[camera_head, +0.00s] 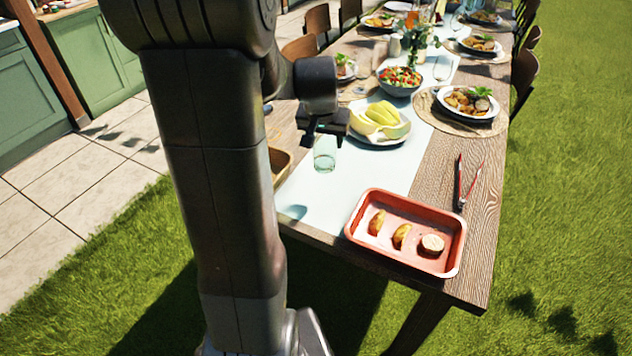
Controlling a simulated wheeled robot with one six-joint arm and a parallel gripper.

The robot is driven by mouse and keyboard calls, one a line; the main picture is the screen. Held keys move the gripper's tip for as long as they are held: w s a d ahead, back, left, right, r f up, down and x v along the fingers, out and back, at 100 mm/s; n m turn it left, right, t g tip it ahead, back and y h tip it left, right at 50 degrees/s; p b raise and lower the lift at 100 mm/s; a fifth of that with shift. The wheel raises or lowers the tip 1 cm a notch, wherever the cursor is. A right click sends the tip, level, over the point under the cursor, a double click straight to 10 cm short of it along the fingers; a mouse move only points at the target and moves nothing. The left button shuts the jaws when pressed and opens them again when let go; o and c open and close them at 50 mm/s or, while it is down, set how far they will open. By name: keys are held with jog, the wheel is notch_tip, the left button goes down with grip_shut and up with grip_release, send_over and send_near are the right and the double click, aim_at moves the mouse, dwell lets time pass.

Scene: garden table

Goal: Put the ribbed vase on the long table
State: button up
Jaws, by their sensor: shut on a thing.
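My gripper (322,138) points down over the near left part of the long table (455,190). It is shut on a small, clear, pale green glass vessel, which I take to be the ribbed vase (324,162). The vase hangs upright below the jaws, in front of the pale runner. Its ribs are too small to make out, and its rim is partly hidden by the jaws. A bluish shadow lies on the runner to its lower left, and the vase looks raised above the tabletop.
A red tray (357,236) with food stands at the near end, with tongs (459,185) beside it. A plate of melon slices (381,122) is close right of the vase. A salad bowl (399,88) and set plates fill the far part. The near runner (335,198) is clear.

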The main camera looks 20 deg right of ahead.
aim_at(321, 150)
jog(key=f, duration=1)
jog(key=shift+w+b, duration=0.2)
jog(key=shift+b, duration=0.2)
jog(key=shift+f, duration=0.15)
jog(key=o, duration=1.1)
jog(key=shift+r, duration=0.6)
jog(key=v, duration=1.1)
jog(key=shift+s+a+p, duration=0.15)
jog(key=shift+p, duration=0.15)
jog(key=shift+r, duration=0.15)
